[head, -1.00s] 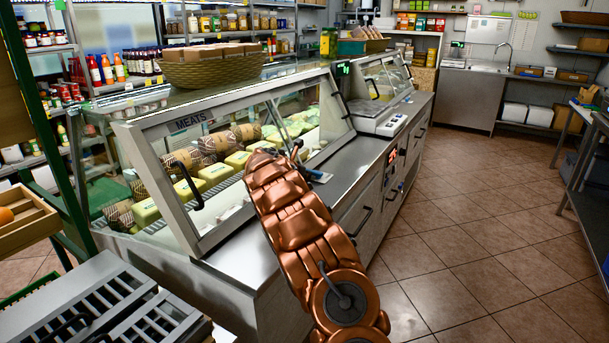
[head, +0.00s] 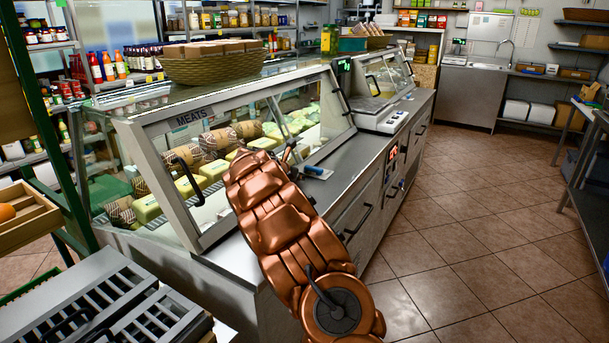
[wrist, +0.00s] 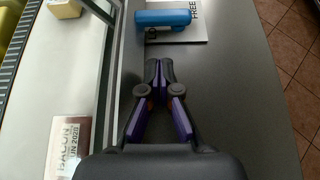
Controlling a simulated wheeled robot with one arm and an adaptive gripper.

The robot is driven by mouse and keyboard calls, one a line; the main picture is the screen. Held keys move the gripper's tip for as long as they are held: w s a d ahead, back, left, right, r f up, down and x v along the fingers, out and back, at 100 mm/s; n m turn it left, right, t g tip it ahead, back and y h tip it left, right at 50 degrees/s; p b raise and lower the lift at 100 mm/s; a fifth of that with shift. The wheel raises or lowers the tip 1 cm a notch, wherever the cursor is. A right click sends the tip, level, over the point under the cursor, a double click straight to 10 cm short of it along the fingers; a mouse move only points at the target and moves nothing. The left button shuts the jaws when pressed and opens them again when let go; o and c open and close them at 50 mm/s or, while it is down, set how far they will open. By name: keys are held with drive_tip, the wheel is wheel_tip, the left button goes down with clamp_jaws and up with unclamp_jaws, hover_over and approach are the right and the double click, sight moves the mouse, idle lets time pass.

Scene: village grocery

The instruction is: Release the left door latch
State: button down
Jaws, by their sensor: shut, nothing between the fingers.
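The meats counter (head: 200,285) has a steel top with a slanted glass front door and a black handle (head: 188,180). A blue bar (wrist: 162,18), likely the latch, lies across a grey plate (wrist: 195,28) on the steel top. The plate reads FREE at its right; another word is mostly covered by the bar. The bar also shows in the head view (head: 318,172), just right of my gripper (head: 290,150). In the wrist view my gripper (wrist: 159,64) is shut and empty, its tips apart from the bar, on its near side.
Wrapped meats and yellow blocks (head: 190,186) lie behind the glass. A metal door frame (wrist: 112,75) runs close left of my fingers. A scale (head: 380,115) stands farther along the counter. The tiled floor (head: 450,230) at right is clear.

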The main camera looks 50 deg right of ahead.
drive_tip(key=v, duration=0.9)
drive_tip(key=shift+s, duration=0.1)
